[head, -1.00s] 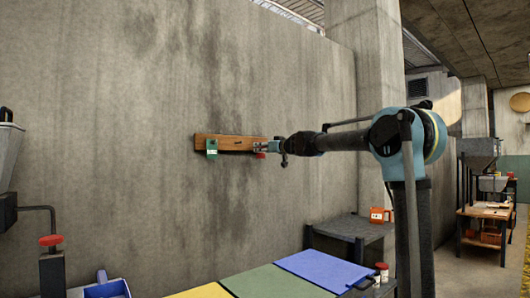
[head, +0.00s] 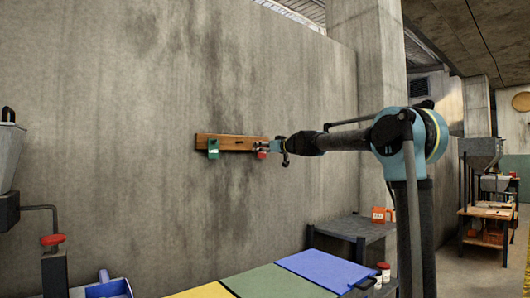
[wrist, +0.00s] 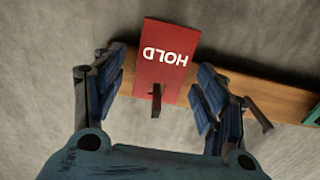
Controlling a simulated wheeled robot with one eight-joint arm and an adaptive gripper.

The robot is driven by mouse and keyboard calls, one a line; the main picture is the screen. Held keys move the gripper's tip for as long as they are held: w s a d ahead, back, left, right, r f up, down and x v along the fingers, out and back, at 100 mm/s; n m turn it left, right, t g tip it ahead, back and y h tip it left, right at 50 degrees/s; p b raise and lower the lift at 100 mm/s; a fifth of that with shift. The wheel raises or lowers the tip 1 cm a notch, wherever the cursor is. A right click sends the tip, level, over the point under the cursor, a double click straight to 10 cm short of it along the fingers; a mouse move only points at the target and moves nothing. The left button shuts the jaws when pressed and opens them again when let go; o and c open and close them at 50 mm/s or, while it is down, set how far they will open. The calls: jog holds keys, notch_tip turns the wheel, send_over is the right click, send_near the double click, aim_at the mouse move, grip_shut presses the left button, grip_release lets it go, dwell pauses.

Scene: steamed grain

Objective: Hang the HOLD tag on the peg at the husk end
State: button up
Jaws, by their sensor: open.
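The red HOLD tag (wrist: 165,62) lies against the wooden rail in the wrist view, its white lettering upside down in the picture. A dark peg (wrist: 156,101) sticks out in front of the tag's near end, and the tag appears to hang on it. My gripper (wrist: 159,90) is open, with one finger on each side of the tag and visible gaps to both. In the head view the red tag (head: 262,149) is small at the rail's right end, beside my gripper (head: 272,146).
The wooden rail (head: 238,142) is fixed to the concrete wall. A green tag (head: 213,150) hangs near its left end. Below are blue (head: 326,268), green and yellow panels and a dark side table (head: 352,227) with an orange item (head: 379,215). Space before the rail is clear.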

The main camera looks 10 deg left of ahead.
jog(key=v, duration=1.2)
jog(key=shift+d, duration=0.15)
jog(key=s+d+f+m+t+h, duration=0.25)
jog(key=d+f+h, duration=0.25)
jog(key=d, duration=0.5)
jog(key=s+d+f+m+t+h, duration=0.15)
jog(key=d+f+m+h, duration=0.3)
jog(key=d, duration=0.45)
jog(key=s+d+f+m+t+h, duration=0.1)
jog(key=s+d+f+m+h, duration=0.3)
jog(key=d, duration=0.6)
jog(key=s+d+f+g+h, duration=0.1)
jog(key=s+d+f+g, duration=0.2)
jog(key=s+f, duration=0.45)
jog(key=s+d+f+g+h, duration=0.1)
jog(key=s+d+f+g, duration=0.3)
jog(key=f, duration=0.7)
jog(key=s+d+f+g+h, duration=0.1)
jog(key=s+d+f+g, duration=0.15)
jog(key=s+f, duration=0.55)
jog(key=s+a+f+g+y, duration=0.1)
jog(key=s+a+f+g, duration=0.1)
jog(key=s+f, duration=0.6)
jog(key=s+a+f+n+g+y, duration=0.1)
jog(key=s+a+f+g, duration=0.1)
jog(key=s+f, duration=0.5)
jog(key=shift+s+f+g+y, duration=0.35)
jog(key=shift+s+f+g, duration=0.1)
jog(key=shift+s, duration=0.35)
